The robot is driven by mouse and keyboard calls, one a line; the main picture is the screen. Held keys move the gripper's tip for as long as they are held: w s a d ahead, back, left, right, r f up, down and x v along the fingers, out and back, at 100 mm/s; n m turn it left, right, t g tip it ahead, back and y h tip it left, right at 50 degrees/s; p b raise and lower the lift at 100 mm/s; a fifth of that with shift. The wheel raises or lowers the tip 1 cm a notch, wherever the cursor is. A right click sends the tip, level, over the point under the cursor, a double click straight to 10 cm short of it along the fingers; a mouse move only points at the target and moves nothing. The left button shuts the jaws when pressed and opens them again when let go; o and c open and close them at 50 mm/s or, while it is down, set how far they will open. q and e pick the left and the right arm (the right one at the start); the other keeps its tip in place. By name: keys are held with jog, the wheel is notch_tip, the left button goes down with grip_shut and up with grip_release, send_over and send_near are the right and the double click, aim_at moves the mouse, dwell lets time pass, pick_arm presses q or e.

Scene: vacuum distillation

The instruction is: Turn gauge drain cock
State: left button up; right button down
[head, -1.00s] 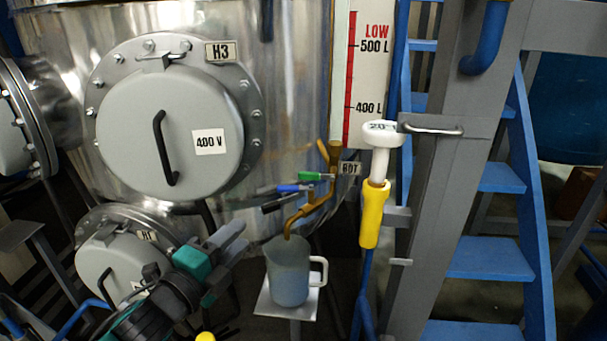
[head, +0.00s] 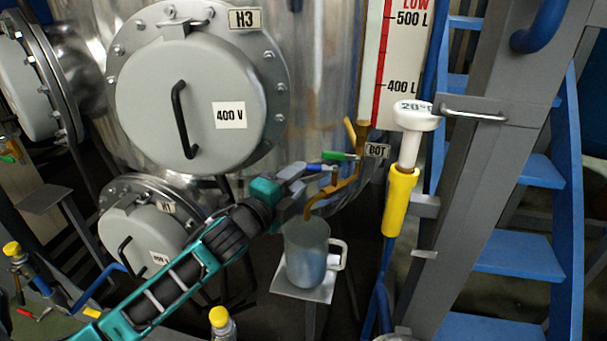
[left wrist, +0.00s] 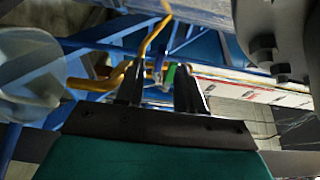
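The drain cock is on a brass pipe (head: 346,186) at the foot of the level gauge (head: 372,62), by a tag marked "BOT". Its lever area shows a green grip (head: 340,156) and a blue grip (head: 314,168). My left gripper (head: 308,180) reaches in from the left, its fingertips right at the blue grip. In the left wrist view the two fingers (left wrist: 160,92) stand apart, with the blue piece (left wrist: 160,72) and green piece (left wrist: 170,74) seen between or just beyond them. Contact cannot be told. My right gripper is in neither view.
A grey jug (head: 305,262) stands on a small plate (head: 318,292) under the spout. A white-and-yellow thermometer (head: 403,175) hangs to the right, before a grey post and blue stairs (head: 520,258). The steel vessel with grey hatches (head: 190,95) is behind. A yellow-capped object (head: 220,320) is below.

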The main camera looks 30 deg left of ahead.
aim_at(308, 171)
pick_arm(q)
jog(key=w, duration=0.3)
jog(key=shift+d, duration=0.2)
jog(key=shift+c, duration=0.5)
grip_shut()
dwell(0.9)
